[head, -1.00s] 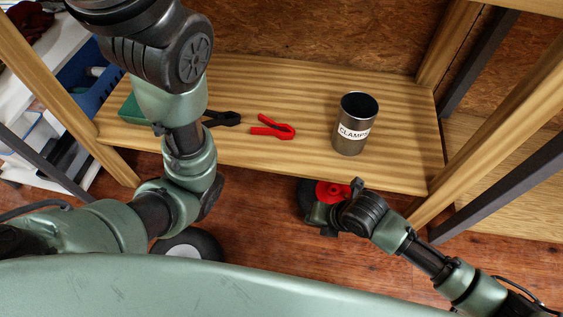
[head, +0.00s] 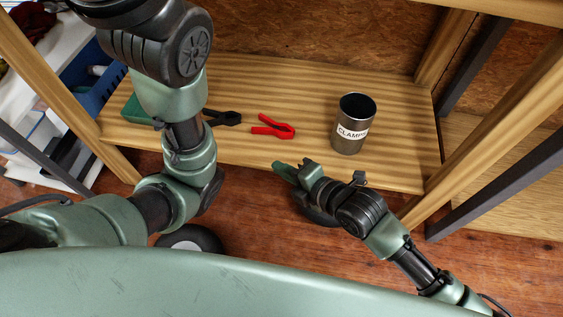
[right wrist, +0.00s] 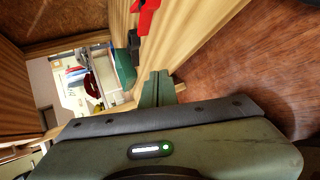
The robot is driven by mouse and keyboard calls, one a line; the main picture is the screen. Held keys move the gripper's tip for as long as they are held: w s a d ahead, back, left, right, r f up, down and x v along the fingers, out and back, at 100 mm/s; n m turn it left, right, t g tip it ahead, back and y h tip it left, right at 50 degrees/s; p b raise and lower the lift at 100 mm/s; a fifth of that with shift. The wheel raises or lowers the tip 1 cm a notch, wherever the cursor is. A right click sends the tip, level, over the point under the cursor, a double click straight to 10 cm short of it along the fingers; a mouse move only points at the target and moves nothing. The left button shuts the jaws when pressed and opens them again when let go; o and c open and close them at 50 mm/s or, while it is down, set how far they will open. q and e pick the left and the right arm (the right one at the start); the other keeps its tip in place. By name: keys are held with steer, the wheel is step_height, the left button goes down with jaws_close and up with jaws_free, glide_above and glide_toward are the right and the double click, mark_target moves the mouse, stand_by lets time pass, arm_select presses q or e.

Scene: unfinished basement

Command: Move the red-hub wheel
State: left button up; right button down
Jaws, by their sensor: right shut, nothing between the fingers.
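A wooden shelf (head: 235,150) holds a metal can (head: 353,138) labelled CLAMPS, a red clamp (head: 273,127), a black clamp (head: 224,118) and a green object (head: 134,111). A wooden post (head: 480,135) stands at right. A blue bin (head: 93,88) is at left.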

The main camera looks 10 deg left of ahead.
steer(key=shift+w+a+r+t, duration=0.15)
steer(key=shift+r+t, duration=0.15)
steer(key=shift+r, duration=0.35)
